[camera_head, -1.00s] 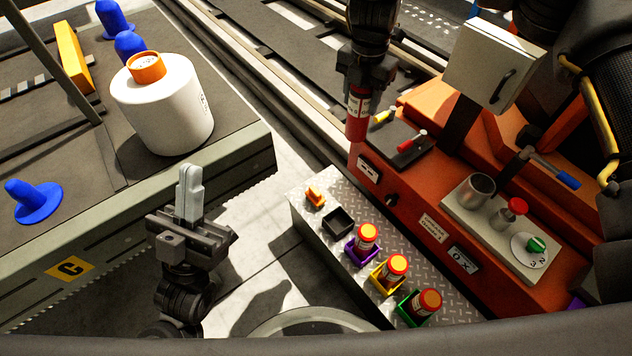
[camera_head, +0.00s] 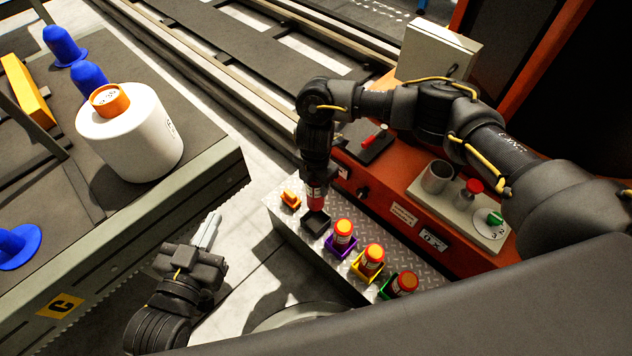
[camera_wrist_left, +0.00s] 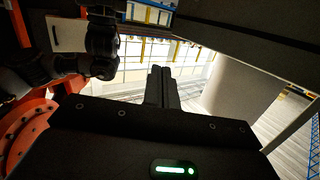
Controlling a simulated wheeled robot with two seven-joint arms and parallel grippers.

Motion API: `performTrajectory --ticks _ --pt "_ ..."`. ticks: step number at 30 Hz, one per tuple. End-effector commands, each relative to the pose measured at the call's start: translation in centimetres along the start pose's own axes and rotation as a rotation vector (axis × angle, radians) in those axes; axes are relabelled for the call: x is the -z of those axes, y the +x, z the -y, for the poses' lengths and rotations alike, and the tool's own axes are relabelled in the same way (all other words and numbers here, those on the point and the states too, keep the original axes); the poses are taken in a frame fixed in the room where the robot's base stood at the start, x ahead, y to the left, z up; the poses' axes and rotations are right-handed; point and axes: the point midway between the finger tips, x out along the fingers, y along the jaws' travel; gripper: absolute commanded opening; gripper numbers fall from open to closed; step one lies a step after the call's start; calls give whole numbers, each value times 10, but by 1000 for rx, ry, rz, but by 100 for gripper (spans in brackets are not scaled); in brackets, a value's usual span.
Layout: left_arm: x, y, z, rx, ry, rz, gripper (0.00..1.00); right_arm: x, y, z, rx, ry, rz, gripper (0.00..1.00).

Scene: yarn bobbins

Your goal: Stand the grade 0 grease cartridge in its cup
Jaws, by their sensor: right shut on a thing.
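My right gripper (camera_head: 316,176) is shut on a red cartridge with a white label (camera_head: 316,197). It holds the cartridge roughly upright, directly over a black square cup (camera_head: 316,220) on the metal tread plate. The cartridge's lower end is at or just above the cup's mouth; I cannot tell whether it is inside. The grade marking is too small to read. My left gripper (camera_head: 211,230) is shut and empty, left of the plate; its closed fingers also show in the left wrist view (camera_wrist_left: 162,88).
Red-capped cartridges stand in the purple (camera_head: 341,248), yellow (camera_head: 362,275) and green (camera_head: 390,287) cups beside the black one. A small orange object (camera_head: 291,198) sits left of it. A red machine (camera_head: 402,214) borders the plate behind. A white bobbin (camera_head: 130,140) stands at left.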

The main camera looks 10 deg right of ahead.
Motion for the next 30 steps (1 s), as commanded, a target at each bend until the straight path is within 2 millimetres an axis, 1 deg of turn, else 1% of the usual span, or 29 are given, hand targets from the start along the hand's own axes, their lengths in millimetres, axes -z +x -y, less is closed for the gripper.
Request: performTrajectory --ticks 3,5,16,20,22,23,24,30 --pt "-7 -2 0 -1 1 49 0 4 7 4 0 17 0 24" --pt "-8 -2 0 -1 2 57 0 4 8 5 -1 19 1 24" --pt "-11 -3 1 4 1 75 0 4 8 5 -1 19 2 24" --pt "-20 -5 7 20 -3 140 0 5 7 5 -1 19 2 24" --pt "-28 -8 11 32 -6 193 0 5 6 5 -1 19 2 24" --pt "-28 -7 9 27 -5 176 0 5 11 5 -1 19 2 24" --pt "-23 -5 6 18 -3 135 0 5 16 5 -1 19 2 24" --pt "2 0 -7 -22 4 -27 0 6 30 5 -1 19 1 24"
